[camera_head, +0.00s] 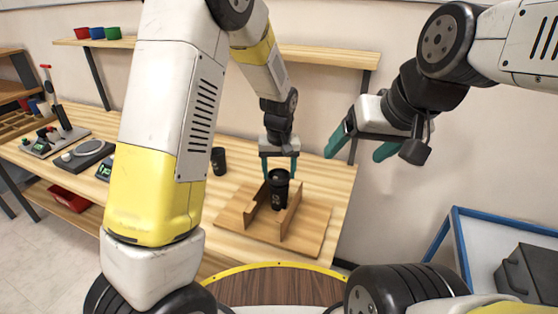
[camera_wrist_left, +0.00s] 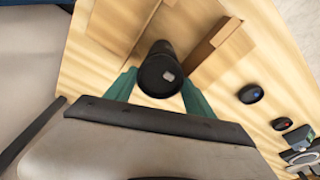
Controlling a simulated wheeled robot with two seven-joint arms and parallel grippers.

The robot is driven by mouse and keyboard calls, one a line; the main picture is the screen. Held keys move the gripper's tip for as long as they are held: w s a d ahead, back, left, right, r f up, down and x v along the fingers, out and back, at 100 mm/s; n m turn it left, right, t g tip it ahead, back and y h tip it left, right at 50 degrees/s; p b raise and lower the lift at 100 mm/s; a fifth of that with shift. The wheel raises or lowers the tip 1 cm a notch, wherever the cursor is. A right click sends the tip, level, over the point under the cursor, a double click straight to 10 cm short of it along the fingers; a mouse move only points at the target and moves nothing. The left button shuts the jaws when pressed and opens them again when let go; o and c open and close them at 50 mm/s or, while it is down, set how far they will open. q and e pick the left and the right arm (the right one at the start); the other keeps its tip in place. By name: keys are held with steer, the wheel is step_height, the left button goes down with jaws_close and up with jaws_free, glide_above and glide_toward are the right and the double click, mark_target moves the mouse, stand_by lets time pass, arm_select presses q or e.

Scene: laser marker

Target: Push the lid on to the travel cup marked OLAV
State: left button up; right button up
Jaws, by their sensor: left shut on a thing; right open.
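A black travel cup (camera_head: 279,196) stands upright between the two walls of a wooden fixture; a small light mark on its side is too small to read. A black lid (camera_wrist_left: 157,75) with a pale grey tab is at the cup's top. My left gripper (camera_head: 280,167) points down over the cup, its teal fingers on either side of the lid, shut on it. I cannot tell whether the lid is fully seated. The fingers also show in the left wrist view (camera_wrist_left: 160,90). My right gripper (camera_head: 362,143) is open and empty, in the air right of the table.
The wooden fixture (camera_head: 238,221) lies near the table's right end. Another dark cup (camera_head: 218,161) stands left of it. A blue-framed cart (camera_head: 455,222) stands at right.

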arm_select(q)
steer(key=shift+f, duration=0.15)
stand_by(0.6)
steer(key=o, duration=1.4)
steer(key=shift+o, duration=1.4)
steer(key=shift+r, duration=3.55)
arm_select(e)
steer(key=shift+c, duration=0.2)
